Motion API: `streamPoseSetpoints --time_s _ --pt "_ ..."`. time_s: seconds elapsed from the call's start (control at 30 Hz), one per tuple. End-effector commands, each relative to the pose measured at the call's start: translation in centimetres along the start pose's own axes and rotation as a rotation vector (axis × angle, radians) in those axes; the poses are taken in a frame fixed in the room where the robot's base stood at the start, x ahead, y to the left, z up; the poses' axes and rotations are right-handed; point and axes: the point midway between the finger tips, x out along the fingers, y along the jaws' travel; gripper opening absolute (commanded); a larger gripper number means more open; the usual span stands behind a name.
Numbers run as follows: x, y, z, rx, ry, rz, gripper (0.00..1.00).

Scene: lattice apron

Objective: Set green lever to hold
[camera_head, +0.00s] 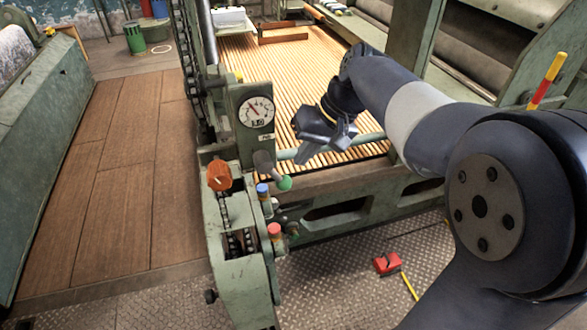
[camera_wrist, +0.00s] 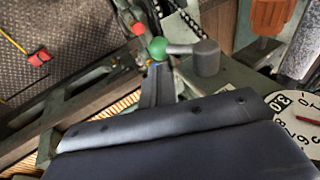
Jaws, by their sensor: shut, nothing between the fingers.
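The green lever has a round green knob (camera_head: 285,183) on a short grey arm that reaches down and right from a grey hub (camera_head: 263,160), below the dial. In the wrist view the green knob (camera_wrist: 158,48) lies left of its hub (camera_wrist: 206,57). My gripper (camera_head: 303,157) is shut and empty, up and right of the knob in the head view. In the wrist view my gripper's fingers (camera_wrist: 158,82) end just below the knob; I cannot tell whether they touch it. No hold mark is readable.
A round dial (camera_head: 257,111) sits above the lever. An orange knob (camera_head: 219,174), a blue-topped lever (camera_head: 263,190) and a red-topped lever (camera_head: 275,230) stand close by. The slatted apron (camera_head: 290,70) lies behind. A red object (camera_head: 387,263) rests on the metal floor.

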Motion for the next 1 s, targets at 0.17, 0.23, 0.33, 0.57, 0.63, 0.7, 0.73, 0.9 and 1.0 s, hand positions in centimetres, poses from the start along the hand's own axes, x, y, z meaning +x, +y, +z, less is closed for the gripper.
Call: streamPoseSetpoints --time_s 0.17,0.23,0.33,0.57,0.63,0.7,0.73,0.9,1.0 --pt "3.2 0.0 0.1 -0.001 -0.003 0.000 0.00" --pt "4.0 0.0 0.0 -0.001 -0.001 0.001 0.00" --pt "4.7 0.0 0.0 -0.001 -0.001 0.000 0.00" --pt "5.1 0.0 0.0 -0.001 0.001 0.001 0.00" --pt "5.1 0.0 0.0 -0.001 0.001 0.001 0.00" --pt "5.1 0.0 0.0 0.000 0.001 0.001 0.00" --pt "5.1 0.0 0.0 0.000 0.001 0.001 0.00" --pt "6.7 0.1 0.3 0.000 -0.001 0.000 0.00" --pt "6.9 0.0 0.4 0.000 0.000 0.001 0.00"
